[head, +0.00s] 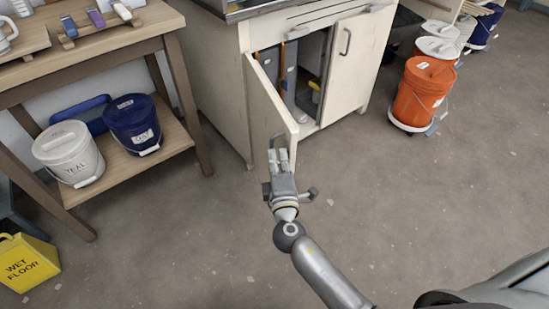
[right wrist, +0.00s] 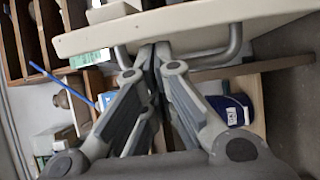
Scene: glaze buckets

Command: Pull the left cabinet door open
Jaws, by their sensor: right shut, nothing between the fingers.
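The cabinet (head: 218,75) stands at the top middle of the head view. Its left door (head: 268,95) stands part way open, swung out toward me; its right door (head: 347,62) is closed. My right gripper (head: 279,150) is at the free edge of the left door, on its outer side. In the right wrist view the left door (right wrist: 185,22) crosses the top, with its bar handle (right wrist: 236,45) below it. The fingertips (right wrist: 152,52) are together beside the middle of the handle, with nothing between them. Whether they touch the bar is unclear. My left gripper is out of view.
Inside the cabinet are grey upright things (head: 289,70) and a yellow item (head: 315,90). A wooden bench (head: 130,42) with white and blue buckets on its lower shelf stands left. A yellow wet-floor sign (head: 27,262) is at lower left. Orange bucket (head: 424,95) stands right. The floor in front is clear.

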